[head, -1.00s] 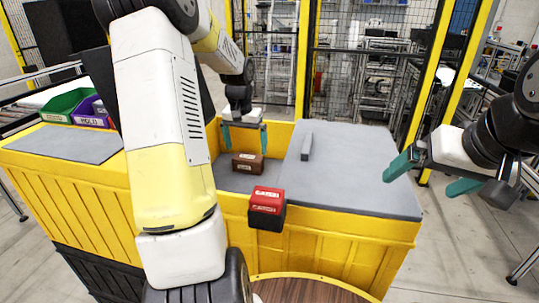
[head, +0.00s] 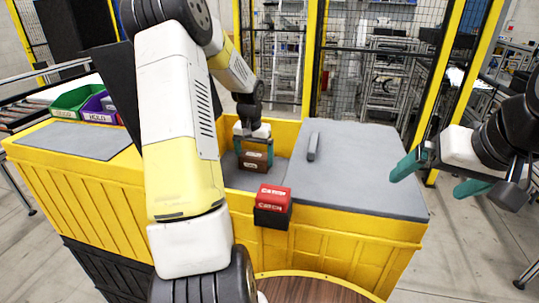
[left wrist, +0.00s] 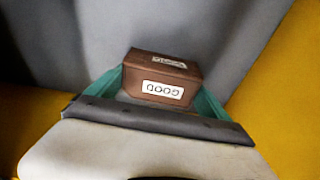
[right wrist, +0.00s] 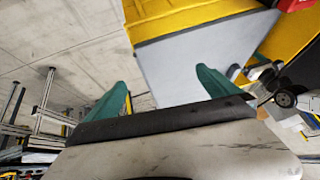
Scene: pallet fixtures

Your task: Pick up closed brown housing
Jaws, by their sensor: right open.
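The closed brown housing (head: 254,160) sits in the recessed grey-floored bay of the yellow fixture. In the left wrist view the housing (left wrist: 160,78) shows a white "GOOD" label and a second label. My left gripper (head: 255,153) is down over it, with one teal finger on each side. In the left wrist view the fingers (left wrist: 162,85) lie close against both ends of the housing; whether they press on it I cannot tell. My right gripper (head: 436,178) is open and empty, off the fixture's right side; its fingers also show in the right wrist view (right wrist: 162,85).
A red-and-black box (head: 273,204) is at the bay's front edge. A grey bar (head: 313,146) lies on the raised grey top (head: 360,175) at right, otherwise clear. Green (head: 75,101) and purple (head: 99,107) bins stand at left. Yellow walls (head: 287,130) bound the bay.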

